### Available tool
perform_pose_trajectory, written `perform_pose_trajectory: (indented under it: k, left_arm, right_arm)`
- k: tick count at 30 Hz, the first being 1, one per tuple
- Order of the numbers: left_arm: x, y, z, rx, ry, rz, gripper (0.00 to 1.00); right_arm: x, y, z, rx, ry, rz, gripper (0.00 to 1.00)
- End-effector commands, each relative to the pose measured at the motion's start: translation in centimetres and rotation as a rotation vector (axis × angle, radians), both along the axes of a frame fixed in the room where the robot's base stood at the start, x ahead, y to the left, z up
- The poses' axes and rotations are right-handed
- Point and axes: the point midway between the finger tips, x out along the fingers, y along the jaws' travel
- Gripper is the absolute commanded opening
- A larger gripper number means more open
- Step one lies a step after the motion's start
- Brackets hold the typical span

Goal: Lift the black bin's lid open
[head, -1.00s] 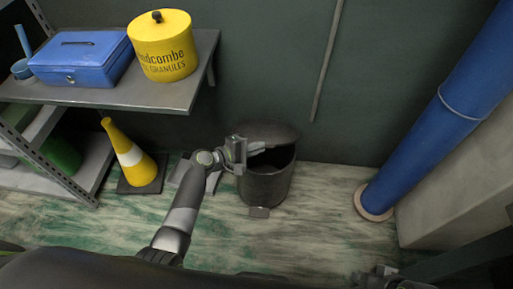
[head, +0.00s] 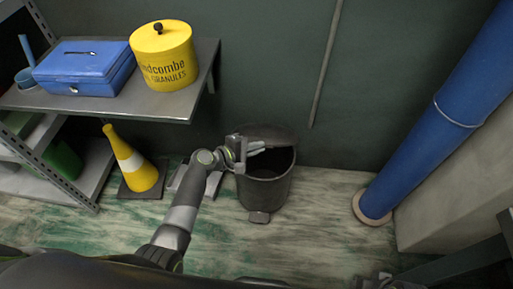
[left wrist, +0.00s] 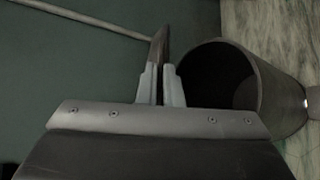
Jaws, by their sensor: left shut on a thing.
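The black bin (head: 264,190) stands on the floor against the dark wall, its round mouth largely exposed. Its lid (head: 272,134) is tilted up at the back of the rim, toward the wall. My left gripper (head: 256,148) is over the left part of the mouth, shut on the lid. In the left wrist view, the two fingers (left wrist: 160,88) pinch the lid (left wrist: 160,46), seen nearly edge-on, with the open bin (left wrist: 278,100) to their right. A pedal (head: 259,217) sticks out at the bin's front base. Part of my right gripper (head: 382,282) shows at the bottom edge; its jaws are unclear.
A shelf (head: 150,106) at left holds a blue box (head: 85,72) and a yellow tin (head: 165,62). A yellow cone (head: 133,166) stands left of the bin. A blue pipe (head: 425,130) rises at right. Floor between bin and pipe is clear.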

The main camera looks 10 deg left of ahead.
Motion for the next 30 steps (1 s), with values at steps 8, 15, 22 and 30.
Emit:
perform_pose_trajectory:
  k: [8,15,22,30]
  left_arm:
    - [0.25,-0.04,0.36,-0.001,-0.006,0.002,0.0]
    - [0.24,-0.04,0.35,-0.001,-0.006,0.002,0.0]
    - [0.21,-0.03,0.3,-0.001,-0.005,0.002,0.24]
    - [0.13,-0.01,0.17,0.0,-0.002,0.001,0.26]
  right_arm:
    - [-0.24,-0.04,-0.28,-0.001,0.011,-0.002,0.36]
    - [-0.37,-0.04,-0.27,-0.002,0.013,-0.003,0.36]
    - [-0.4,-0.03,-0.22,-0.001,0.011,-0.003,0.36]
    - [-0.42,-0.03,-0.19,-0.001,0.011,-0.003,0.36]
